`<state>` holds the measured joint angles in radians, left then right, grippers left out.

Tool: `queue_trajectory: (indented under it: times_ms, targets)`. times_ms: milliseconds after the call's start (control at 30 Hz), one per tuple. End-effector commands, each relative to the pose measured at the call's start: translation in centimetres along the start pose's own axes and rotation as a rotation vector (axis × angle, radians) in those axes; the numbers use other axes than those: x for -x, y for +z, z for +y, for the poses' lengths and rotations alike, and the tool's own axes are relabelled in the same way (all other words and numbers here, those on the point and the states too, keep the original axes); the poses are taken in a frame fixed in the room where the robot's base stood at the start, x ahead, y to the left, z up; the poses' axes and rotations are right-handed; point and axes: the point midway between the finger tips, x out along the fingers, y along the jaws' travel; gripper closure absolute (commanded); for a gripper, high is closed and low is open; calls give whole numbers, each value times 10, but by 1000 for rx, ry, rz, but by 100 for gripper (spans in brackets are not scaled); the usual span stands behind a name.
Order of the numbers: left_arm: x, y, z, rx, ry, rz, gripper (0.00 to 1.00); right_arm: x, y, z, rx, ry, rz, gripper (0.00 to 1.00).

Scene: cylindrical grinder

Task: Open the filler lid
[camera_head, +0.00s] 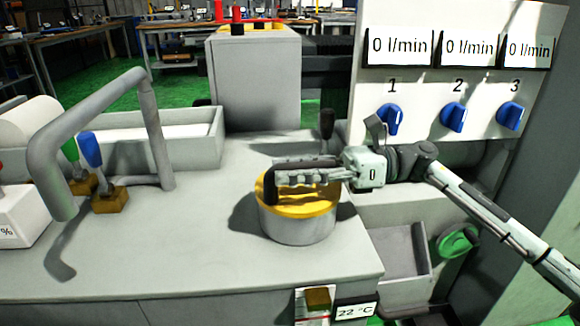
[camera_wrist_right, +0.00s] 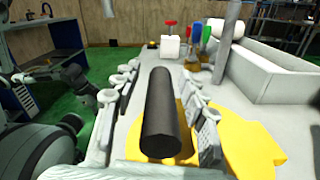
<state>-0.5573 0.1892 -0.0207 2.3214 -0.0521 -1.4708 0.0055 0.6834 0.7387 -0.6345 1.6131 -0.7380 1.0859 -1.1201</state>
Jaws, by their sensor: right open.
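The filler is a round grey pot with a yellow lid (camera_head: 300,208) on the worktop in the head view. The lid lies flat on the pot and also shows in the right wrist view (camera_wrist_right: 250,150). A black handle (camera_head: 270,188) stands at the lid's left side. My right gripper (camera_head: 280,177) reaches in from the right, low over the lid, its fingers pointing left. In the right wrist view the black handle (camera_wrist_right: 161,115) lies between the two open fingers, with gaps on both sides. My left gripper does not show in the head view.
A bent grey pipe (camera_head: 100,110) and green and blue levers (camera_head: 90,150) stand to the left. A black lever (camera_head: 327,125) is behind my gripper. The panel with blue knobs (camera_head: 453,117) rises at the right. The worktop's front middle is clear.

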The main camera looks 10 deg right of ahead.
Motion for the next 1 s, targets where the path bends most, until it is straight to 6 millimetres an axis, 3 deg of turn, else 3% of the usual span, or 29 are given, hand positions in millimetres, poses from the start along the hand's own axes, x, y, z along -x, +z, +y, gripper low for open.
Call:
queue_trajectory:
  times_ms: [267, 600, 1000]
  targets:
    - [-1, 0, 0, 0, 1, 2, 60, -2, 0, 0, 0, 0, 0, 59]
    - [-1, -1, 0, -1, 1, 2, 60, -2, 0, 0, 0, 0, 0, 100]
    - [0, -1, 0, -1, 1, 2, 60, -2, 2, 0, -11, 2, 1, 100]
